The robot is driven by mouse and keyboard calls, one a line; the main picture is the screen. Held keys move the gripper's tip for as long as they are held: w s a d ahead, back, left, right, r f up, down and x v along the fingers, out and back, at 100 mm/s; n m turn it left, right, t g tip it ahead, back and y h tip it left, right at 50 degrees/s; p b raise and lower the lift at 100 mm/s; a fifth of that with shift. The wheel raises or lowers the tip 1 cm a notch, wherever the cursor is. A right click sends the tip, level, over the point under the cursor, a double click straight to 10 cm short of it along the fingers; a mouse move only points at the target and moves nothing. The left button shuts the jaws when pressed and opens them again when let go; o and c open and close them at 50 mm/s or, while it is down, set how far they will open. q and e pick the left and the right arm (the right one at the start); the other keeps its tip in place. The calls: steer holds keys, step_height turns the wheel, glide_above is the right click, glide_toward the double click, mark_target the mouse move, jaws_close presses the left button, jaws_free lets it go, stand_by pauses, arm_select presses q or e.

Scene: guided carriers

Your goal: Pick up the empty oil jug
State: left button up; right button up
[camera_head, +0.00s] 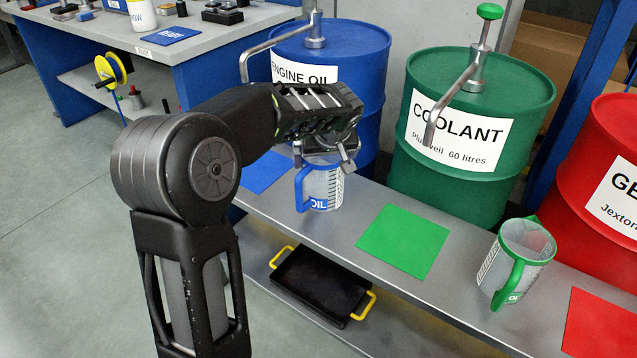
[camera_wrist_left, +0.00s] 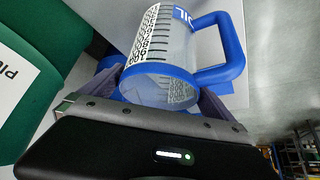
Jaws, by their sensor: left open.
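The oil jug (camera_head: 325,190) is clear with a blue rim, blue handle and a blue OIL label, over the grey bench in front of the blue drum. It also shows in the left wrist view (camera_wrist_left: 165,60), where it looks clear and empty inside. My left gripper (camera_head: 322,158) is open at the jug's top, with one finger on either side of its rim. Whether the fingers touch the jug, I cannot tell. The blue handle points left in the head view. The jug's base on the bench is not clearly seen. My right gripper is not in view.
Blue engine oil (camera_head: 355,55), green coolant (camera_head: 490,90) and red (camera_head: 610,150) drums stand behind the bench. A green-handled jug (camera_head: 522,240) stands to the right, beyond a bare green mat (camera_head: 404,240). A black tray with yellow handles (camera_head: 320,284) sits on the lower shelf.

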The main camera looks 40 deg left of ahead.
arm_select(q)
steer(key=shift+x, duration=1.05)
steer(key=shift+r, duration=0.1)
steer(key=shift+c, duration=0.6)
steer(key=c, duration=1.6)
steer(key=shift+o, duration=0.2)
step_height(320, 180, up, 10)
steer(key=p, duration=0.1)
